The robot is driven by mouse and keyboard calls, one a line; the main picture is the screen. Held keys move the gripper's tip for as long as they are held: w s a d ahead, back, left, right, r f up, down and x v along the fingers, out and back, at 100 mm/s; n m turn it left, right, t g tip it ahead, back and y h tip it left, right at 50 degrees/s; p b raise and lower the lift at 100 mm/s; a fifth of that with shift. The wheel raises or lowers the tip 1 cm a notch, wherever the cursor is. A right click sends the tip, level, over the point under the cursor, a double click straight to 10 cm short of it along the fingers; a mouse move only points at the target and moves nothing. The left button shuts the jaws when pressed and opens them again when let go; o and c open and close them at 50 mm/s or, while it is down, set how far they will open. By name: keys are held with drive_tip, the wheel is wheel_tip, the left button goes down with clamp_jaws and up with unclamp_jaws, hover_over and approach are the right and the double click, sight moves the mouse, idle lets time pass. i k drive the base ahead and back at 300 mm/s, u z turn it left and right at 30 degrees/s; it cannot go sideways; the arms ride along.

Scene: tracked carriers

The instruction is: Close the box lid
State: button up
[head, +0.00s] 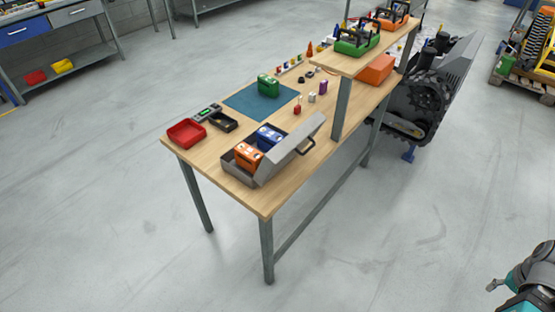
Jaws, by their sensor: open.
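A grey box (262,181) stands near the front end of the wooden workbench. Its lid (306,133) is open and tilts out to the right, with a dark handle (306,147) on it. An orange item (249,156) and a blue item (269,138) with white markings sit inside the box. My gripper (493,285) is at the lower right corner, over the floor and far from the box. Only part of it shows; it is open, with nothing seen in it.
The workbench (205,160) has a raised shelf on a post (341,108). A red tray (186,133), a dark tray (222,122) and a teal mat (262,102) with a green item lie nearby. A tracked machine (430,95) stands behind. The floor (400,230) between is clear.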

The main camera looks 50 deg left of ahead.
sight(272, 162)
drive_tip(key=u, duration=1.85)
drive_tip(key=k, duration=0.9)
drive_tip(key=u, duration=0.05)
drive_tip(key=i, duration=0.85)
